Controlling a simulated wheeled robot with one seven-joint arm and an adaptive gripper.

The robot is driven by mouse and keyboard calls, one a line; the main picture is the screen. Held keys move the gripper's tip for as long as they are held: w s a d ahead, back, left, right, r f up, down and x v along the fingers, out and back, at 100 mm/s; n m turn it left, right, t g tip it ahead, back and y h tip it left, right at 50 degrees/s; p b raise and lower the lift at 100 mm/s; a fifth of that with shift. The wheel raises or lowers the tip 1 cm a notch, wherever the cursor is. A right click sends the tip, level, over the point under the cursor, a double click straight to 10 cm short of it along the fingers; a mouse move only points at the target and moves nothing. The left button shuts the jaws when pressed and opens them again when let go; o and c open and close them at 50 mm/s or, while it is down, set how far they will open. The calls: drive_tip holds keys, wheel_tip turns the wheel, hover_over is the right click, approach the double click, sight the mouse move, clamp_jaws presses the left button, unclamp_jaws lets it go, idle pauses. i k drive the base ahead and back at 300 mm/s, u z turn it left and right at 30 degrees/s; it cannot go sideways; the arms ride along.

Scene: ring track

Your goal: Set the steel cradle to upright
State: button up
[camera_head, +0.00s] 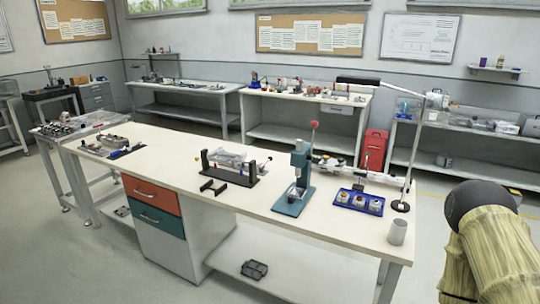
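The steel cradle (233,160) appears to be the silvery part held between two black end posts on a black base (240,178), near the middle of the long workbench. It lies roughly level from left to right, and its exact tilt is too small to tell. A small knob or handle (264,163) shows at its right end. A black handle-like piece (213,187) lies on the bench in front of it. My gripper is not in view.
On the long bench (180,165) stand a teal press (299,180) with a red knob, a blue tray (358,201) with several small parts, a grey cup (397,232) and a lamp stand (408,160). Further benches line the back. Grey floor (60,255) is clear at front left.

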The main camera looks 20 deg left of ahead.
sight(240, 160)
drive_tip(key=z, duration=1.15)
drive_tip(key=i, duration=6.1)
drive_tip(key=u, duration=4.7)
drive_tip(key=i, duration=0.25)
drive_tip(key=z, duration=0.4)
